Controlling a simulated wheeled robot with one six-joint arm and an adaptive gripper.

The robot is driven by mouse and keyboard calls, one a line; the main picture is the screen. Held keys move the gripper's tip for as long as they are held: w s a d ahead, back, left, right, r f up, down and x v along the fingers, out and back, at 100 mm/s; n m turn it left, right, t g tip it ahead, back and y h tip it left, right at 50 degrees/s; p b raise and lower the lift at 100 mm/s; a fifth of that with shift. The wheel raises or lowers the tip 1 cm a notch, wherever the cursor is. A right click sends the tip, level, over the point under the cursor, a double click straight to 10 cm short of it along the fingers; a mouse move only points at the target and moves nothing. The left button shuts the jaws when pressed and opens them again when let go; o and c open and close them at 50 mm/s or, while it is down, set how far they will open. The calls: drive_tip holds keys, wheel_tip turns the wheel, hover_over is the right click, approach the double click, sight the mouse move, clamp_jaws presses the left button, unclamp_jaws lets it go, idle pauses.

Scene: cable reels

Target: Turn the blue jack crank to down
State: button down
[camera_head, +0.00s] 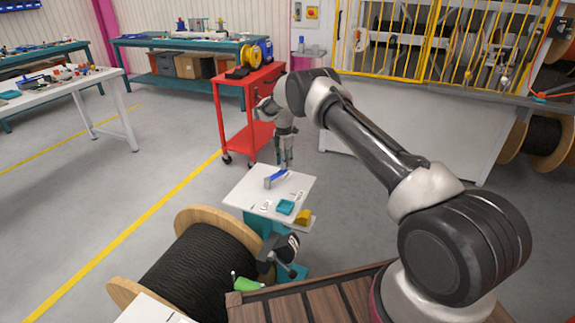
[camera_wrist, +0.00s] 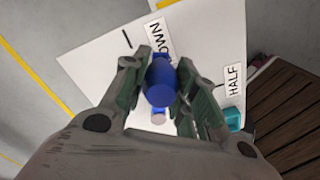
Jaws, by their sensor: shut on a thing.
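The blue jack crank (camera_head: 276,177) stands on a white panel (camera_head: 242,195) at the middle of the head view. In the wrist view the crank's blue handle (camera_wrist: 160,82) lies between the two fingers of my gripper (camera_wrist: 158,85). My gripper (camera_head: 285,165) is shut on the handle, above the panel. Part of the crank is hidden under the handle. A label reading "DOWN" (camera_wrist: 158,38), partly covered, is just beyond the fingertips. A label reading "HALF" (camera_wrist: 233,80) is to the right of the fingers.
A teal block (camera_head: 285,207) and a yellow block (camera_head: 302,217) sit at the panel's front right. A large black cable reel (camera_head: 200,265) is just in front of the panel. A red cart (camera_head: 250,110) stands behind. Grey floor is free at left.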

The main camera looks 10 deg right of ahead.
drive_tip(key=w+a+n, duration=0.1)
drive_tip(key=w+n, duration=0.1)
drive_tip(key=n, duration=0.1)
drive_tip(key=shift+w+a, duration=0.1)
drive_tip(key=shift+a, duration=0.25)
drive_tip(key=shift+w+a+n, duration=0.35)
drive_tip(key=shift+a+n, duration=0.15)
drive_tip(key=shift+n, duration=0.2)
drive_tip(key=c, duration=1.1)
unclamp_jaws()
drive_tip(key=shift+a, duration=0.1)
drive_tip(key=shift+r, duration=0.1)
wheel_tip(320, 180, up, 12)
